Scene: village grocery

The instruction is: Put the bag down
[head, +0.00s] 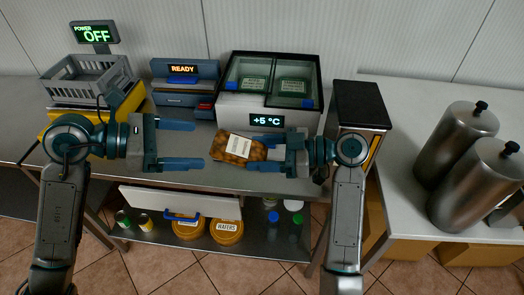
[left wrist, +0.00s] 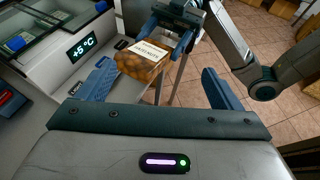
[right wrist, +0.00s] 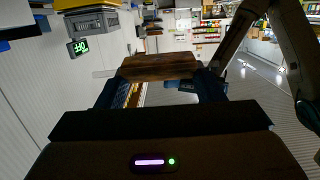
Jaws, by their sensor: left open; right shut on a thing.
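The bag (head: 238,148) is brown with a white label, and my right gripper (head: 262,152) is shut on it. In the head view it is in front of the cooler, over the counter's front part; I cannot tell its exact height. In the left wrist view the bag (left wrist: 143,60) sits between the blue fingers of the right gripper. In the right wrist view the bag (right wrist: 158,66) shows as a brown block across the fingertips. My left gripper (head: 182,144) is open and empty, to the left of the bag, its fingers pointing toward it.
A cooler (head: 268,112) reading +5 °C stands behind the bag. A scale with a grey basket (head: 88,80) is at the left, a READY device (head: 183,83) beside it. Metal canisters (head: 478,185) stand on the right table. A shelf below holds tubs and cans. Counter (head: 200,180) near the grippers looks clear.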

